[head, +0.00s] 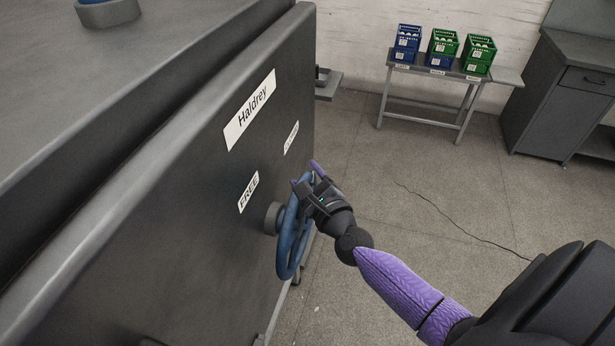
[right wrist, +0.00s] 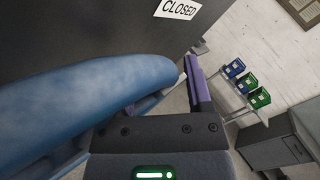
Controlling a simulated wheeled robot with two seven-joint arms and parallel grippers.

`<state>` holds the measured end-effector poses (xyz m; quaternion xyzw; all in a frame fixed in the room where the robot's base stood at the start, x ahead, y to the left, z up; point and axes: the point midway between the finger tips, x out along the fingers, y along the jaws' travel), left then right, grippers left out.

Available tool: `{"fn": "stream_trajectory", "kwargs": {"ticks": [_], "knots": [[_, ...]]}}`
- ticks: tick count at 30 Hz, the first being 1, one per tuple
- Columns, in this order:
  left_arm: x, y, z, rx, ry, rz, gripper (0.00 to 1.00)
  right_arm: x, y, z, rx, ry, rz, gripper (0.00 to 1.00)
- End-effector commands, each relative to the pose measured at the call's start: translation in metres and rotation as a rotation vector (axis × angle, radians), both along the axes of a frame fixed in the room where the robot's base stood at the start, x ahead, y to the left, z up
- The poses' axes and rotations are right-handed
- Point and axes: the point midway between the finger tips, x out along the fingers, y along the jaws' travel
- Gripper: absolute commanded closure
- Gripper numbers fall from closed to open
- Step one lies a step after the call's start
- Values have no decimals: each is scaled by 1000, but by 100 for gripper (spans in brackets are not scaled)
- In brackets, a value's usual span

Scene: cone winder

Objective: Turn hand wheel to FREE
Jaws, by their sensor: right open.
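The blue hand wheel (head: 286,243) stands out from the dark machine's side panel on a grey hub (head: 272,217). The FREE label (head: 248,191) is on the panel to the left of the wheel. A second label (head: 291,138) sits above it; in the right wrist view it reads CLOSED (right wrist: 178,9). My right gripper (head: 307,174) is at the wheel's upper right rim, with its jaws open. In the right wrist view the wheel rim (right wrist: 80,105) fills the left side, close to the purple fingers (right wrist: 168,98); contact cannot be told. My left gripper is not in view.
The machine panel (head: 150,220) with a Haldrey plate (head: 249,110) takes up the left. A table (head: 430,70) with blue and green crates stands at the back, beside a grey cabinet (head: 565,95).

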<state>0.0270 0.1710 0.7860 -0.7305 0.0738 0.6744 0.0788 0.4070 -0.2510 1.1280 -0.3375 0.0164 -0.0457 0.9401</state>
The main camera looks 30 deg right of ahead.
Motion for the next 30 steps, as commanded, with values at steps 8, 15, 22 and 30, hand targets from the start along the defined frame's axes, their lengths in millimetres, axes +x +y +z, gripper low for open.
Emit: {"fn": "stream_trajectory", "kwargs": {"ticks": [8, 15, 22, 30], "knots": [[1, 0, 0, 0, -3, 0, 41, 0, 0, 0, -1, 0, 0, 72], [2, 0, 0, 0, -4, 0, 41, -1, 0, 0, -1, 1, 1, 100], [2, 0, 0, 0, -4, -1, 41, -1, 0, 0, -1, 1, 1, 100], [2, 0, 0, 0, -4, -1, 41, -1, 0, 0, -1, 1, 1, 100]]}}
